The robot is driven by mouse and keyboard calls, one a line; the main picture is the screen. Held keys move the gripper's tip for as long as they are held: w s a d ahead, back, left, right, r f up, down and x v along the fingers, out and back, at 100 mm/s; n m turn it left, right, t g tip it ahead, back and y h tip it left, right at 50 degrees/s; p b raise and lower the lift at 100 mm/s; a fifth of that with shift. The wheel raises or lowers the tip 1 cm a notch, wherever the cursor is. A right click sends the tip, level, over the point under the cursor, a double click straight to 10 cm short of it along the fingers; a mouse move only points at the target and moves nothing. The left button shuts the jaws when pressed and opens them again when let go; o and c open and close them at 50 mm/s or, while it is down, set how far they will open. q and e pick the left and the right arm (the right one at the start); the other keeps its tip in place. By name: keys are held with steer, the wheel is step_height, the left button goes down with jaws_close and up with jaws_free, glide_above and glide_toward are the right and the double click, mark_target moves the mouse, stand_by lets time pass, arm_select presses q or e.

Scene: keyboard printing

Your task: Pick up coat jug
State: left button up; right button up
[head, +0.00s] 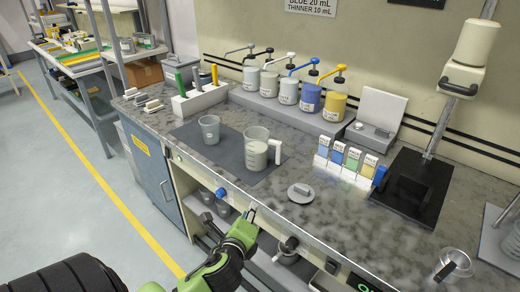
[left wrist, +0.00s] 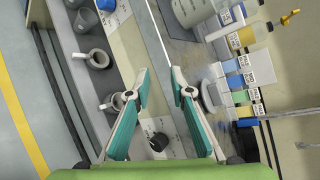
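A clear jug (head: 256,150) with a white handle on its right side and pale contents stands upright on a dark grey mat (head: 215,155) on the counter. A smaller clear cup (head: 209,129) stands to its left on the same mat. No label on the jug can be read. My left gripper (head: 246,214) is at the counter's front edge, nearer than the jug and apart from it. In the left wrist view its teal fingers (left wrist: 160,74) are spread with nothing between them. My right gripper is not in view.
Several pump bottles (head: 289,86) line the back of the counter. Coloured cards (head: 344,158) stand right of the mat, and a grey lid (head: 300,193) lies in front of them. Several mugs (left wrist: 97,59) sit on the shelf below. A clear cup (head: 453,268) is at front right.

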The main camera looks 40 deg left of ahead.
mark_target(278, 153)
arm_select(q)
steer(key=w+r+m+t, duration=0.1)
steer(key=w+r+m, duration=0.1)
steer(key=m, duration=0.2)
steer(key=w+a+r+m+t+h, duration=0.1)
steer(key=w+r+m+t, duration=0.1)
steer(key=w+m, duration=0.1)
steer(key=w+r+m+t, duration=0.1)
steer(key=w+r+m, duration=0.1)
steer(key=m, duration=0.3)
steer(key=shift+w+a+r+m+t, duration=0.15)
steer(key=shift+w+r+m+t, duration=0.25)
steer(key=shift+r, duration=0.1)
steer(key=shift+w+r+m+h, duration=0.2)
steer(key=shift+w+m+h, duration=0.1)
steer(key=shift+m, duration=0.3)
steer(key=p+x, duration=0.1)
steer(key=x, duration=0.6)
steer(key=shift+w+r, duration=0.15)
steer(key=shift+w, duration=0.25)
steer(key=shift+x, duration=3)
steer(key=shift+s, duration=0.1)
jaws_close()
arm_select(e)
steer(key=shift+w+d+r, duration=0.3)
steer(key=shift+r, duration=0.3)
